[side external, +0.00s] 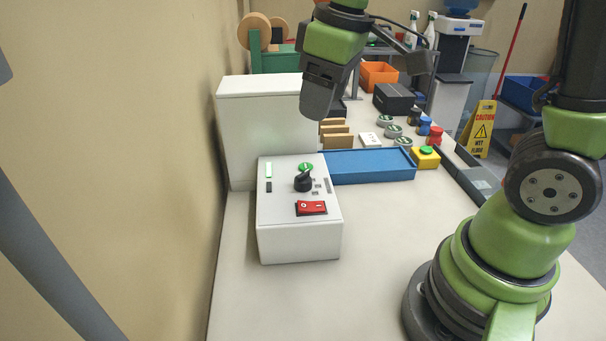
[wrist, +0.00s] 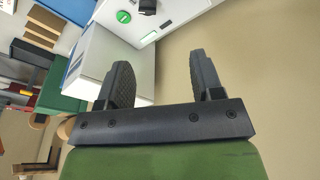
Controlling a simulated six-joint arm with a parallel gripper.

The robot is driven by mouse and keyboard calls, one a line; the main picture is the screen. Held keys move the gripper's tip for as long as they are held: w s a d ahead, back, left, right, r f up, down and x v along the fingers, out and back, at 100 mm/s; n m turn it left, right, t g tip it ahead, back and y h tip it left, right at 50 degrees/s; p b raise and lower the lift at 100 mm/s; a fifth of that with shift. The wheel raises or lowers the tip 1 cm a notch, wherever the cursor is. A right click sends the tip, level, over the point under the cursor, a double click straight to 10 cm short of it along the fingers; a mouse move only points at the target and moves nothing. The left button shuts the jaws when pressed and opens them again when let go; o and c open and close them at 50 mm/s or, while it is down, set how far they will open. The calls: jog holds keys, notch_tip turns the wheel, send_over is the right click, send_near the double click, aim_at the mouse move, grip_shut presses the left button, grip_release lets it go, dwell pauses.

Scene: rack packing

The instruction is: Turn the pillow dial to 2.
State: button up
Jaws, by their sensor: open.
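The dial is a black knob (side external: 303,182) on top of a white control box (side external: 299,242). A round green mark (side external: 306,167) sits behind the knob. In the wrist view the knob (wrist: 147,6) is at the top edge, partly cut off, with the green mark (wrist: 124,17) beside it. The numbers around the dial are too small to read. My gripper (wrist: 158,70) is open and empty. In the side view my gripper (side external: 316,105) is above and behind the box, apart from the knob.
A red rocker switch (side external: 311,208) is on the box in front of the knob. A tall white cabinet (side external: 262,130) stands behind the box. A blue tray (side external: 365,167) and a yellow block with a green button (side external: 426,158) are to the right. The table front is clear.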

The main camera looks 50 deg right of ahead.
aim_at(303, 174)
jog(key=w+f+n, duration=0.1)
jog(key=f, duration=0.1)
jog(key=w+f+n+g, duration=0.1)
jog(key=w+f, duration=0.1)
jog(key=w+d+f+n+g, duration=0.1)
jog(key=f, duration=0.2)
jog(key=shift+w+d+n+h, duration=0.1)
jog(key=shift+w+n+h, duration=0.2)
jog(key=shift+w+h, duration=0.1)
jog(key=f, duration=0.9)
jog(key=shift+w+d+f, duration=0.1)
jog(key=shift+d+f, duration=0.15)
jog(key=shift+f, duration=0.1)
jog(key=shift+c, duration=0.3)
jog(key=c, duration=0.8)
